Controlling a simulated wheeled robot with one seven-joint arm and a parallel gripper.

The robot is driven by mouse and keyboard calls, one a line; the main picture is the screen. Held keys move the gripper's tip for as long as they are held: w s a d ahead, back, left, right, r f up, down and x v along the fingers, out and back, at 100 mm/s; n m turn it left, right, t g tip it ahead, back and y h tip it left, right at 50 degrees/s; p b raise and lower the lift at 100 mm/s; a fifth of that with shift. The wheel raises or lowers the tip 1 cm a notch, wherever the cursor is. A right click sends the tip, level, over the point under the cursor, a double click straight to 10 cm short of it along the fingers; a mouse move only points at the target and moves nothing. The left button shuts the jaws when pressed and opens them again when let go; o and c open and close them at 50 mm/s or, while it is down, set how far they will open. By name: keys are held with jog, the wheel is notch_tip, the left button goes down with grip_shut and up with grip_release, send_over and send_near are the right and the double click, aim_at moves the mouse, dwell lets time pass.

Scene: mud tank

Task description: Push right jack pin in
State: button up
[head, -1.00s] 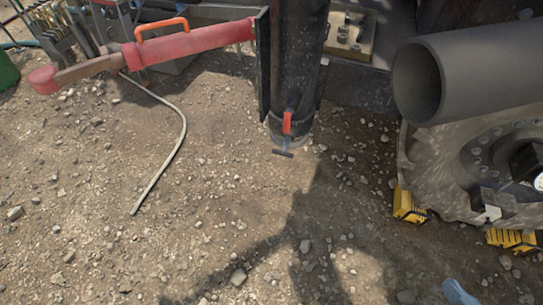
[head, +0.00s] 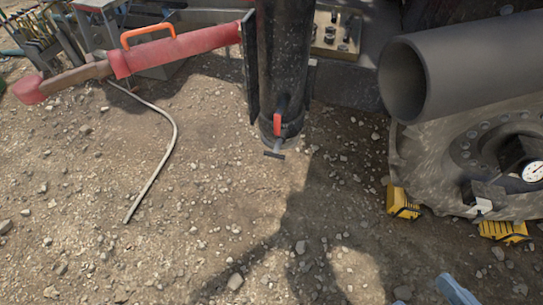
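The jack pin (head: 275,154) has a dark T-shaped end and sticks out from the lower front of a dark, upright jack leg (head: 281,62). A red handle piece (head: 277,125) sits just above the T-shaped end. How deep the pin sits is hard to tell. A blue-grey tip (head: 457,290) at the bottom right edge appears to be part of my gripper. It is well to the right of the pin and nearer to me, apart from it. The rest is cut off, so its opening is hidden.
A large grey pipe (head: 470,68) juts in at the upper right, above a muddy wheel (head: 480,150) with yellow chocks (head: 403,202). A red bar (head: 175,52) with an orange handle (head: 148,32) reaches left from the jack leg. A hose (head: 160,165) lies on open gravel.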

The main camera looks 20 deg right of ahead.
aim_at(274, 157)
jog(key=shift+c, duration=0.2)
